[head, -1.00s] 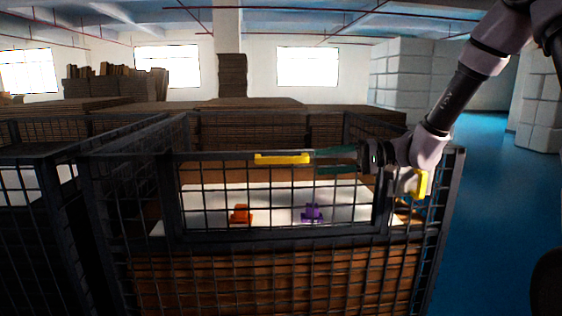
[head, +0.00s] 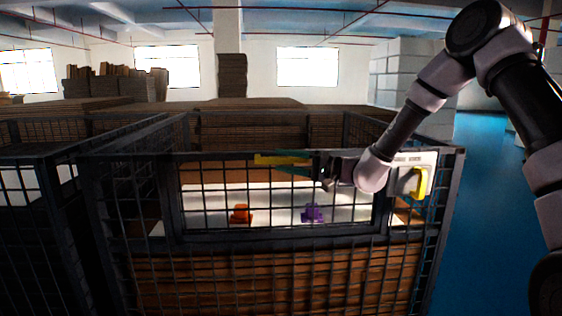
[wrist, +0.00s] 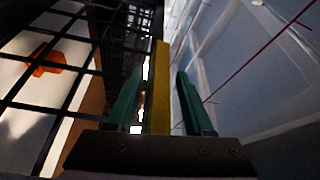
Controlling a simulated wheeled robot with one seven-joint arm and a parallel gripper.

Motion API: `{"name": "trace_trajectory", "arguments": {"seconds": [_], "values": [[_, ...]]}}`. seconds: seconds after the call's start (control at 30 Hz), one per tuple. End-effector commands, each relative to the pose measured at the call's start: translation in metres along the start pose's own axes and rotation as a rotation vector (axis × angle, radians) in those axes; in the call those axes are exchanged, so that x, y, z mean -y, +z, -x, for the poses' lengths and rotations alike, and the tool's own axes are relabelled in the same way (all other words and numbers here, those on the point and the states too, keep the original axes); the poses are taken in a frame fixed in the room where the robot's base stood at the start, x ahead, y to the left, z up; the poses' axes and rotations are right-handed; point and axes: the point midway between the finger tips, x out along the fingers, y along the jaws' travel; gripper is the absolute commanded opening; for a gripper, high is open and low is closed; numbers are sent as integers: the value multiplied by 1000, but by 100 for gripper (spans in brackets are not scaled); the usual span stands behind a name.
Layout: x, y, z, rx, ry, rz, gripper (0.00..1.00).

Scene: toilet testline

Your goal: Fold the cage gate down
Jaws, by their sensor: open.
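The cage gate (head: 215,228) is the dark mesh panel in the front of the cage, and it stands upright. A yellow handle (head: 265,160) sits on its top bar. My gripper (head: 283,164) is at the handle, reaching in from the right. In the wrist view, my gripper's green fingers (wrist: 160,100) are apart, with the yellow handle (wrist: 161,80) between them. A gap shows beside the handle, so the fingers are open around it. The fingers partly hide the handle's right part in the head view.
Inside the cage, an orange part (head: 240,214) and a purple part (head: 312,213) lie on a white surface (head: 275,205). A white plate with a yellow handle (head: 420,182) is at the cage's right corner. Another cage (head: 35,215) stands left. Blue floor (head: 480,215) is open at right.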

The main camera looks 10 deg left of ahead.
Motion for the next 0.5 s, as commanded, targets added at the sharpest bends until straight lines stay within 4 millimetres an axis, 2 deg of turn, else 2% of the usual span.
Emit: {"name": "trace_trajectory", "arguments": {"seconds": [0.17, 0.43, 0.47, 0.5], "values": [[0, 0, -12, 0, 0, -1, 52], [0, 0, -13, 0, 0, -1, 52], [0, 0, -13, 0, 1, -1, 44], [0, 0, -13, 0, 1, -1, 29]]}}
